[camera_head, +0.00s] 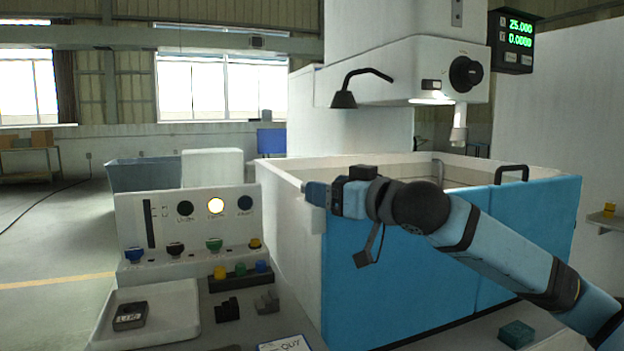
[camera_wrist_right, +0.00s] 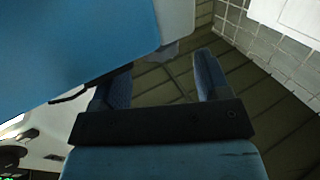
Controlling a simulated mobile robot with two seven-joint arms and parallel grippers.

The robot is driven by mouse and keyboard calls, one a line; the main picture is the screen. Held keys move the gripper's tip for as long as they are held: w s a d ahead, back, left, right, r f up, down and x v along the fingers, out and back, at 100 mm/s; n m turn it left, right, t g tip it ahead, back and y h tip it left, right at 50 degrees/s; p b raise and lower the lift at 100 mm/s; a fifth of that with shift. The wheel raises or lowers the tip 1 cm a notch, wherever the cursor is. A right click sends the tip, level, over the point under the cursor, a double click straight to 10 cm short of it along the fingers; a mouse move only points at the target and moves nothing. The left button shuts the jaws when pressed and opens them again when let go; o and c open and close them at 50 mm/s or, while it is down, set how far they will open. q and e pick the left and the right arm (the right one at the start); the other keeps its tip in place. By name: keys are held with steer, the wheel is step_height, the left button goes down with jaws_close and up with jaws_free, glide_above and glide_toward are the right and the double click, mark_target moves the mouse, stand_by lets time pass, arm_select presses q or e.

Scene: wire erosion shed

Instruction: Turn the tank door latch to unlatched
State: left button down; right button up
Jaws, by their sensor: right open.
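The tank (camera_head: 283,215) has white side walls and a blue front door (camera_head: 400,285). My right gripper (camera_head: 308,192) reaches across the front of the tank to its near left corner, pointing left. In the right wrist view its two fingers (camera_wrist_right: 160,68) are apart with a gap between them. The blue door (camera_wrist_right: 75,45) fills the upper left there, beside a pale edge (camera_wrist_right: 176,22). A small grey piece (camera_wrist_right: 170,50) shows near the gap; I cannot tell whether it is the latch or whether it is touched. The latch's position is unclear. My left gripper is out of view.
A control panel (camera_head: 160,215) with buttons and a white tray (camera_head: 180,300) stand left of the tank. A black handle (camera_head: 512,170) rises at the tank's right. The machine head (camera_head: 430,65) and a lamp (camera_head: 344,98) hang above. Open floor lies far left.

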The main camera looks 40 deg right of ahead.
steer(key=shift+w+a, duration=0.25)
steer(key=shift+w, duration=0.95)
steer(key=shift+w+a, duration=0.2)
steer(key=shift+w, duration=0.95)
steer(key=c, duration=0.9)
